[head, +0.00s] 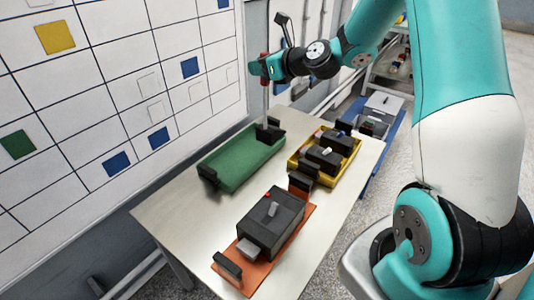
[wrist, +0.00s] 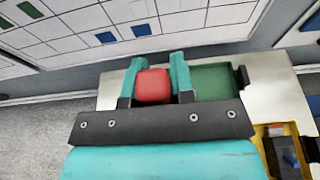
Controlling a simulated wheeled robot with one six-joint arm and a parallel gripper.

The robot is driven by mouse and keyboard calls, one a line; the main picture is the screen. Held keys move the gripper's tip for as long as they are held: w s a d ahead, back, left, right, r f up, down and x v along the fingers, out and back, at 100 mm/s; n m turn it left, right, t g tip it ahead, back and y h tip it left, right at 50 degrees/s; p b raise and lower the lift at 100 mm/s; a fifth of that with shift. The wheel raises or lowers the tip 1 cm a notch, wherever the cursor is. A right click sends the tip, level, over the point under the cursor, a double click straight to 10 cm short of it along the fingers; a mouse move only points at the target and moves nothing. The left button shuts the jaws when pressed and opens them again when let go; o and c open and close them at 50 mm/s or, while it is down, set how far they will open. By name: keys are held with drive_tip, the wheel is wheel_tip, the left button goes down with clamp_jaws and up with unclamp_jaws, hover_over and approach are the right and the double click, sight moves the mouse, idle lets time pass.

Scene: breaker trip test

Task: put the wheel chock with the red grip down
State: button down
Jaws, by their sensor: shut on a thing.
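My gripper (head: 265,67) is shut on the red grip of the wheel chock. In the wrist view the red grip (wrist: 152,87) sits between the two teal fingers of my gripper (wrist: 155,75). In the head view a thin grey upright (head: 265,100) runs down from my gripper towards the far end of the green tray (head: 238,163). Dark shapes there overlap the tray's black end handle, so I cannot tell where the chock's lower part ends or whether it touches the tray. The green tray also shows behind the fingers in the wrist view (wrist: 212,82).
An orange tray (head: 262,270) with a dark box (head: 270,222) is at the table's front. A yellow tray (head: 347,170) with dark boxes is to the right. The table (head: 180,215) is bare at its front left. A wall board (head: 110,85) stands behind it.

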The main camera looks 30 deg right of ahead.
sight(267, 128)
drive_tip(key=f, duration=1.9)
drive_tip(key=shift+d, duration=0.2)
drive_tip(key=shift+f, duration=0.25)
drive_tip(key=c, duration=1)
unclamp_jaws()
drive_tip(key=shift+o, duration=0.2)
drive_tip(key=shift+r, duration=0.1)
